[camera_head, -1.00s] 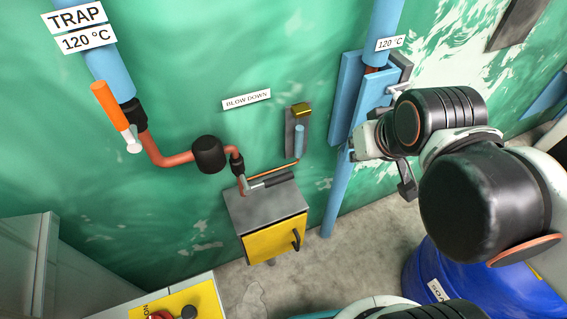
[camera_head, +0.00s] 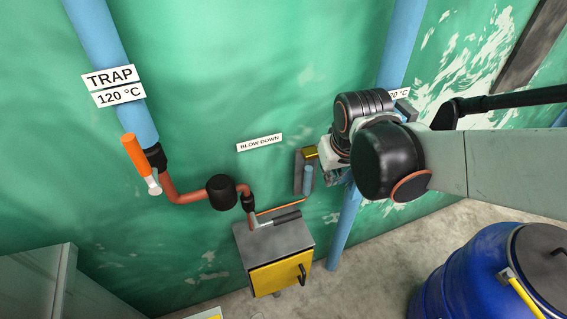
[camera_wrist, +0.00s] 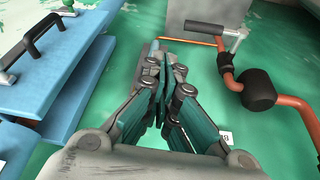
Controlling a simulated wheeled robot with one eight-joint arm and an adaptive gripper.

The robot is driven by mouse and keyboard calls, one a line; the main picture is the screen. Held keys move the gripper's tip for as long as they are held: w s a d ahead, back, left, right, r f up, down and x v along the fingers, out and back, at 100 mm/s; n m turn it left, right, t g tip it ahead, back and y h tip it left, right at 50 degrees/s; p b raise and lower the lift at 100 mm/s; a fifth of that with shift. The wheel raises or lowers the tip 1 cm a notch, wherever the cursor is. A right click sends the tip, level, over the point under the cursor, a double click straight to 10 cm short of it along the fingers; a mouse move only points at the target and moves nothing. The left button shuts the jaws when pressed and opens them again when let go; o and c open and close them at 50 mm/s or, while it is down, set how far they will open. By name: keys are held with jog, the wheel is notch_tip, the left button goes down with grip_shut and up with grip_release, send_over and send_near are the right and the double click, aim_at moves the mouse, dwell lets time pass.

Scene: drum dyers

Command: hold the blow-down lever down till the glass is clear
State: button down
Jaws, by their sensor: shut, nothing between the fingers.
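The blow-down lever (camera_head: 287,217) has a black grip on a metal arm and sits on the pipe end above the grey box. It shows in the wrist view (camera_wrist: 204,27) at the top. A small pale blue-grey tube (camera_head: 308,180), which looks like the glass, stands on a grey wall plate under a yellow cap. Whether it is clear I cannot tell. My gripper (camera_head: 333,173) is right of the tube and up and right of the lever, apart from the lever.
A BLOW DOWN label (camera_head: 260,142) is on the green wall. Copper pipe with a black bulb (camera_head: 221,191) leads to the grey box with its yellow door (camera_head: 280,273). An orange handle (camera_head: 135,156) is under the TRAP pipe. A blue drum (camera_head: 470,275) stands lower right.

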jog(key=w+a+f+g+p, duration=0.1)
jog(key=w+a+f+p, duration=0.2)
jog(key=a+f, duration=0.1)
jog(key=n, duration=0.2)
send_over(281, 220)
jog(key=d, duration=0.3)
jog(key=f, duration=0.2)
jog(key=shift+s+a+r+g, duration=0.15)
jog(key=shift+s+g, duration=0.15)
jog(key=shift+g, duration=0.1)
jog(key=w+f+b, duration=0.1)
jog(key=f+b, duration=0.2)
jog(key=f, duration=0.1)
jog(key=f+b, duration=0.3)
jog(key=f, duration=0.2)
jog(key=w+f+b, duration=0.1)
jog(key=f+b, duration=0.2)
jog(key=f, duration=0.1)
jog(key=shift+w+a+f, duration=0.3)
jog(key=shift+a+f, duration=0.05)
jog(key=shift+f, duration=0.05)
jog(key=shift+m+y, duration=0.3)
